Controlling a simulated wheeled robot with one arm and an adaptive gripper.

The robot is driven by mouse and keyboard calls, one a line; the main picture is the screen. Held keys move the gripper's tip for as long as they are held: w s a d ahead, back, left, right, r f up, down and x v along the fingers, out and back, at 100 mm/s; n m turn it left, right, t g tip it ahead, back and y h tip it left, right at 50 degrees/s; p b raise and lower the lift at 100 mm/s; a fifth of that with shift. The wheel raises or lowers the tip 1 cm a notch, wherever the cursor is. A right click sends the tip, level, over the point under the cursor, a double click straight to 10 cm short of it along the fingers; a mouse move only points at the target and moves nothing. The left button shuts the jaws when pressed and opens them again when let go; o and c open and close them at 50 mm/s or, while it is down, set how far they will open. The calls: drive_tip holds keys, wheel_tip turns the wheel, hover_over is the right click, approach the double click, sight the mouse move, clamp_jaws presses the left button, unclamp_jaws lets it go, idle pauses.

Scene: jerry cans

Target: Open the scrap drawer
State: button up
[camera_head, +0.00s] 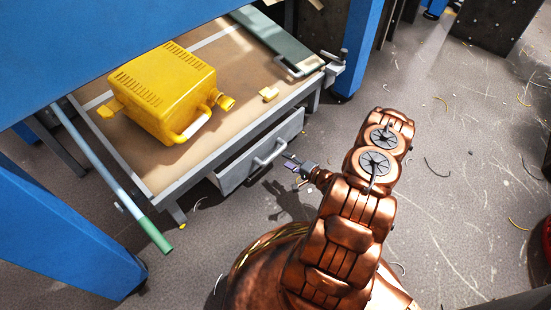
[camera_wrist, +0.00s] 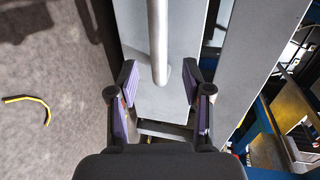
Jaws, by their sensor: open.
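The grey scrap drawer (camera_head: 238,171) hangs under the front edge of the workbench and has a metal bar handle (camera_head: 268,153). A dark gap shows between the drawer front and the bench frame; I cannot tell how far the drawer stands out. My gripper (camera_head: 293,164) is just in front of the drawer, near the right end of the handle. In the wrist view my gripper (camera_wrist: 159,80) is open and empty, with a finger to each side of the handle's end (camera_wrist: 159,68). The grey drawer front (camera_wrist: 185,95) lies behind it. I see no clear contact.
A green-ended bar (camera_head: 155,236) sticks out at the left, and a clamp (camera_head: 335,62) is at the right corner. Open floor (camera_head: 470,170) with scattered shavings lies to the right.

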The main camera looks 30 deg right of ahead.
sight(277, 155)
drive_tip(key=shift+w+a+f, duration=0.15)
drive_tip(key=shift+w+f, duration=0.05)
drive_tip(key=shift+b+x, duration=1.55)
drive_tip(key=shift+x, duration=2)
drive_tip(key=shift+r, duration=0.1)
clamp_jaws()
